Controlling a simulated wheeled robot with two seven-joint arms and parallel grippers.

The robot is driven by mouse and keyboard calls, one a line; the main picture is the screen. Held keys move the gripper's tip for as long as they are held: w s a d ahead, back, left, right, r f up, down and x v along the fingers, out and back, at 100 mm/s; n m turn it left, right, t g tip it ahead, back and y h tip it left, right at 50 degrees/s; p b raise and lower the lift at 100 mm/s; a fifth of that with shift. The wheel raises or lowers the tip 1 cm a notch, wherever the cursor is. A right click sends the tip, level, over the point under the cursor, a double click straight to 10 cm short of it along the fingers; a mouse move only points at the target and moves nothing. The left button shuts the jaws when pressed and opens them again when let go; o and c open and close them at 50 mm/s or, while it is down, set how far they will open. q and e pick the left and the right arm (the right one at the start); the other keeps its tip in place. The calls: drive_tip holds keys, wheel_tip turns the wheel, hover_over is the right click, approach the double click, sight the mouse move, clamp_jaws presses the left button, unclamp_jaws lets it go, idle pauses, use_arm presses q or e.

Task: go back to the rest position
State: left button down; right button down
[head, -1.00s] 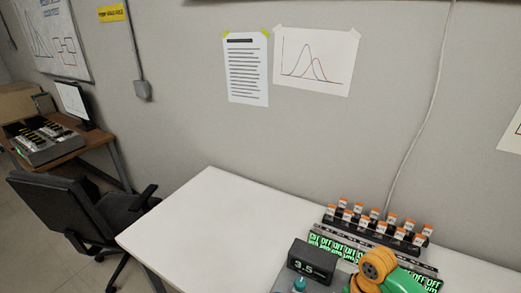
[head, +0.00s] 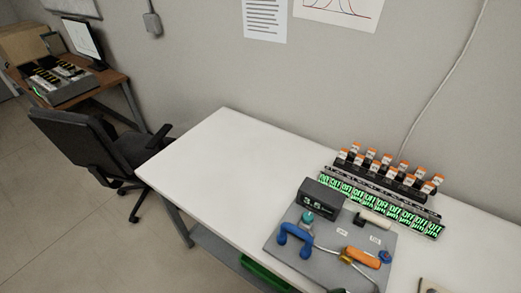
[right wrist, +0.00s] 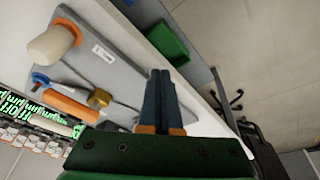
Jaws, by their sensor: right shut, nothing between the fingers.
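My right gripper (right wrist: 160,78) shows in the right wrist view, with its two dark blue fingers together and nothing between them. It appears over the grey tool board (right wrist: 125,68) and the edge of the white table. My right arm does not show in the head view now. My left gripper is in neither current view. In the head view the grey board (head: 322,264) lies on the table (head: 215,160) and holds a blue handle (head: 296,234), an orange-handled tool (head: 362,258) and a black display box (head: 322,196).
Several orange-capped vials (head: 388,160) stand in a rack behind a strip of green displays (head: 380,205). A green bin (head: 264,274) sits below the table, also visible in the right wrist view (right wrist: 167,42). A chair (head: 85,140) stands left. The table's left part is clear.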

drive_tip(key=s+f+g+b, duration=0.1)
drive_tip(key=s+f+b, duration=0.25)
drive_tip(key=f, duration=0.85)
drive_tip(key=s+f+g+b, duration=0.1)
drive_tip(key=s+f+b, duration=0.25)
drive_tip(key=f, duration=0.95)
drive_tip(key=s+d+f, duration=0.2)
drive_tip(key=s+f, duration=0.3)
drive_tip(key=s, duration=0.2)
drive_tip(key=shift+s+f+b, duration=0.15)
drive_tip(key=shift+s+b, duration=0.25)
drive_tip(key=shift+b, duration=0.05)
